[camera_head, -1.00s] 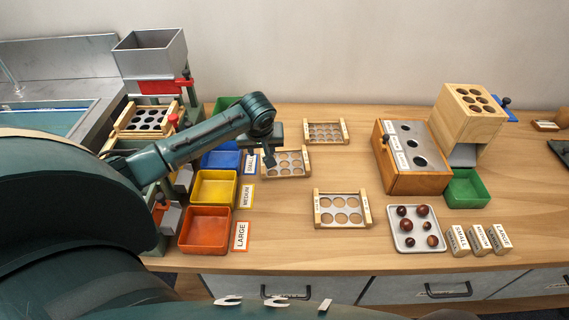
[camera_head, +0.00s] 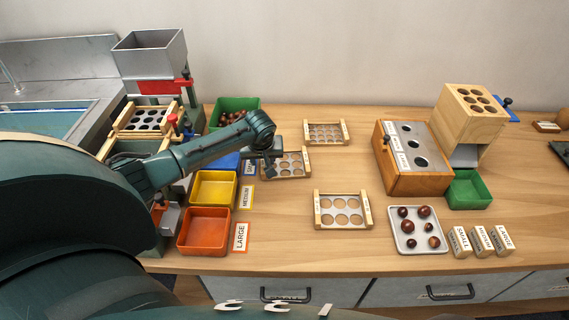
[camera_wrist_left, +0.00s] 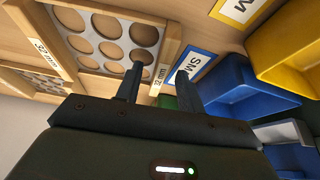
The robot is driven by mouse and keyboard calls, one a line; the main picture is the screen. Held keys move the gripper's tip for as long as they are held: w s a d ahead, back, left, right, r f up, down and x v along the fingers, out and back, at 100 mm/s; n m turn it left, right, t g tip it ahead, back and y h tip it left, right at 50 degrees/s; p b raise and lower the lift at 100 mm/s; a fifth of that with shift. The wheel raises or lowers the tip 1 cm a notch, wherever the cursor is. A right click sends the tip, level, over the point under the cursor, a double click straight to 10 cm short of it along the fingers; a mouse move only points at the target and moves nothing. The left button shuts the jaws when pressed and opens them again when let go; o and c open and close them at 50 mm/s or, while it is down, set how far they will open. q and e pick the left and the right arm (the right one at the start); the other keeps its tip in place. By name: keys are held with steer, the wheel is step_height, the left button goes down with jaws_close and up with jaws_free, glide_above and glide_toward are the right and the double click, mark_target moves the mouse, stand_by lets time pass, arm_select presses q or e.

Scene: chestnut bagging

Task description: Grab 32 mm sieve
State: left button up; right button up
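The 32 mm sieve (camera_head: 296,166) is a wooden frame with a grey plate of round holes, lying on the table right of the blue bin. My left gripper (camera_head: 270,164) is at its left end and hides part of it. In the left wrist view the sieve (camera_wrist_left: 108,47) has end bars labelled "32 mm". There my left gripper (camera_wrist_left: 160,88) is open, with its fingers apart near the end bar (camera_wrist_left: 165,58) by the blue-edged label. I cannot tell whether they touch it. My right gripper is out of view.
Other sieves lie behind (camera_head: 326,132) and in front (camera_head: 341,209). Blue (camera_head: 222,160), yellow (camera_head: 213,188) and orange (camera_head: 204,230) bins stand left, under or near my arm. A green bin (camera_head: 222,106) holds chestnuts. A chestnut tray (camera_head: 418,246) lies right.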

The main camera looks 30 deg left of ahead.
arm_select(q)
steer(key=shift+f, duration=0.25)
stand_by(0.3)
jaws_close()
stand_by(0.4)
